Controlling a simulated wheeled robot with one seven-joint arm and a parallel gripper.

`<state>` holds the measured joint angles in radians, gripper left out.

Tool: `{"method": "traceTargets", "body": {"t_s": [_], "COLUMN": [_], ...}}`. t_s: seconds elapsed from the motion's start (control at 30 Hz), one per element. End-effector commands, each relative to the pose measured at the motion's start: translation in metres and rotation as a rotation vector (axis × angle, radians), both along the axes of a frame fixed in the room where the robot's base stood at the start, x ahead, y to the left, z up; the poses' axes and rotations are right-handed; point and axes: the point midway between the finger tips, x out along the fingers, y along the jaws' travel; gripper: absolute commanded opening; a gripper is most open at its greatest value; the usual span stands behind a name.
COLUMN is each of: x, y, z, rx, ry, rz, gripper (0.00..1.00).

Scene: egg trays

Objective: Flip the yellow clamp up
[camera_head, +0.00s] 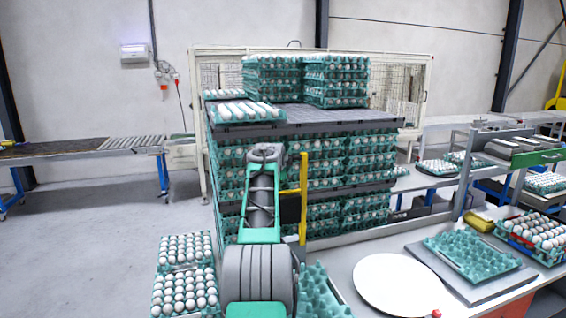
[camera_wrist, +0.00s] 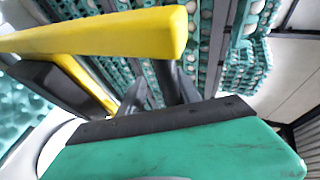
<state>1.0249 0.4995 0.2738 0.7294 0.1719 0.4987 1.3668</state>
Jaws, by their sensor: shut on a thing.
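The yellow clamp (camera_head: 303,200) stands beside my arm in the head view, as an upright yellow bar with a short arm reaching left towards my wrist. A dark block sits next to the bar. In the wrist view a thick yellow bar (camera_wrist: 100,38) of the clamp crosses the upper left, with a thinner yellow strip below it. My gripper (camera_wrist: 153,88) shows there as a green body with two dark fingers reaching up behind the bar. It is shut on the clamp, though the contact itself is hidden. In the head view my arm hides the fingers.
Stacks of teal egg trays (camera_head: 345,150) rise just behind the clamp. More eggs (camera_head: 186,275) lie at lower left. A table with a white round plate (camera_head: 396,284) and an empty teal tray (camera_head: 472,255) stands at right. The floor at left is clear.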

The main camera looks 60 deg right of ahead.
Motion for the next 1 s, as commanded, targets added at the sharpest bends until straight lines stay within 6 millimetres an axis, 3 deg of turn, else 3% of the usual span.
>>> {"method": "traceTargets", "body": {"t_s": [0.03,0.13,1.0], "x": [0.001,-0.001,-0.002], "y": [0.000,-0.001,0.001], "z": [-0.012,-0.011,0.001], "rx": [0.018,0.016,0.000], "ry": [0.010,0.009,-0.001], "rz": [0.001,-0.001,-0.004], "gripper": [0.29,0.36,0.36]}}
